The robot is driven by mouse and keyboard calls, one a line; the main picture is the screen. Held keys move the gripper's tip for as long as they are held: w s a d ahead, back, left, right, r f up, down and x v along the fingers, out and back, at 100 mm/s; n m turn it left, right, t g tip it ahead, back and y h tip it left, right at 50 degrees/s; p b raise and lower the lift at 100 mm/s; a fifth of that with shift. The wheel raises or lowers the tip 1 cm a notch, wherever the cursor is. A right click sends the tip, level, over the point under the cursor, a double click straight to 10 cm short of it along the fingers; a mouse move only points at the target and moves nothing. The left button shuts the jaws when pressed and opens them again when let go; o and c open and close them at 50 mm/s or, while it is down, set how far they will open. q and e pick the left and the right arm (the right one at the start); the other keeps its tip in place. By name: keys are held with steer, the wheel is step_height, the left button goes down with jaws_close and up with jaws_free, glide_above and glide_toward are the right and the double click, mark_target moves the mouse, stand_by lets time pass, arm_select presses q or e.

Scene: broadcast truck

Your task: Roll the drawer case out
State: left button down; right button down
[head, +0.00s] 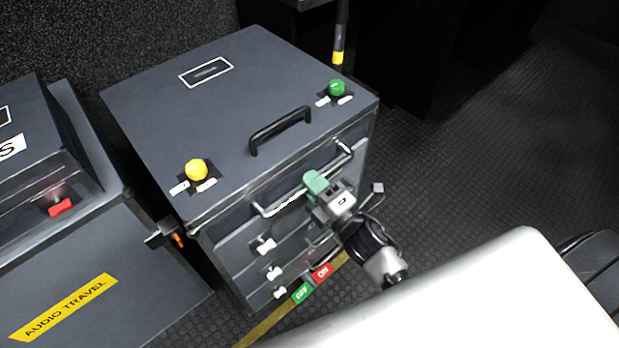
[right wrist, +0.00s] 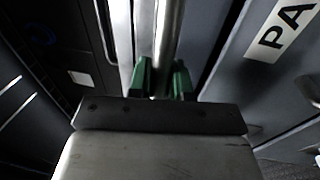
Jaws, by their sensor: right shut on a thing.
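The drawer case (head: 230,110) is a dark grey box with several drawers on its front. Its top carries a black handle (head: 280,130), a yellow knob (head: 196,169) and a green knob (head: 336,88). A long metal bar handle (head: 283,200) runs across the upper front. My right gripper (head: 314,186), with green fingertips, is shut on this bar right of its middle. In the right wrist view the bar (right wrist: 167,50) passes between the green fingers (right wrist: 160,80). My left gripper is not in view.
A grey case labelled AUDIO TRAVEL (head: 70,300) stands close on the left, with a latch (head: 160,236) near the drawer case. A yellow floor line (head: 265,325) and red and green ON/OFF labels (head: 312,281) lie in front. Dark floor (head: 500,150) is open at right.

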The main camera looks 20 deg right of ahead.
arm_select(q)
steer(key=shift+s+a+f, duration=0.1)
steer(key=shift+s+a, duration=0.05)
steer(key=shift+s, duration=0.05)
arm_select(e)
steer(key=shift+s+f, duration=0.1)
steer(key=shift+s, duration=0.1)
steer(key=c, duration=1.1)
jaws_free()
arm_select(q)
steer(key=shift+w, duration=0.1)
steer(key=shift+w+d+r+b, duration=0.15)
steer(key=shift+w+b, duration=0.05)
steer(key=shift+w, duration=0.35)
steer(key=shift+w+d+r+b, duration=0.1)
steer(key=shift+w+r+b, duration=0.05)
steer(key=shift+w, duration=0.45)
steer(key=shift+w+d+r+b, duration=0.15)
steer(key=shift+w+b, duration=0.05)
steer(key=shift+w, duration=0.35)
arm_select(e)
steer(key=shift+v, duration=5.45)
